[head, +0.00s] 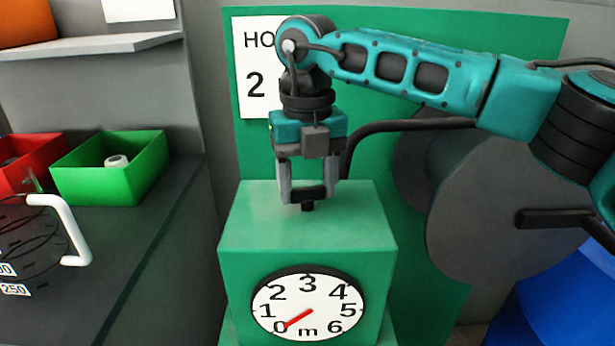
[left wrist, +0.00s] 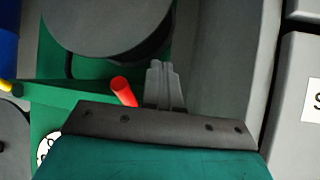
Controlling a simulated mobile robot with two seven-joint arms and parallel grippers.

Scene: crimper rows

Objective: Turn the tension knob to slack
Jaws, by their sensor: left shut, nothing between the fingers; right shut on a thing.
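A small black knob (head: 308,207) stands on top of the green machine housing (head: 250,232); I take it for the tension knob. My right gripper (head: 307,194) points straight down and is shut on it, with the fingers hiding most of it. No slack marking on it can be read. A white dial (head: 325,292) marked 0 to 6 and "m" is on the housing's front, its red pointer near 0. My left gripper (left wrist: 165,86) shows only in the left wrist view, shut and empty, beside a red handle (left wrist: 122,88).
A large grey reel disc (head: 490,215) stands right of the housing. A green bin (head: 115,180) and a red bin (head: 40,148) sit on the left bench. A white handle (head: 75,225) is at the far left. A partly hidden sign (head: 253,70) reads "HO 2".

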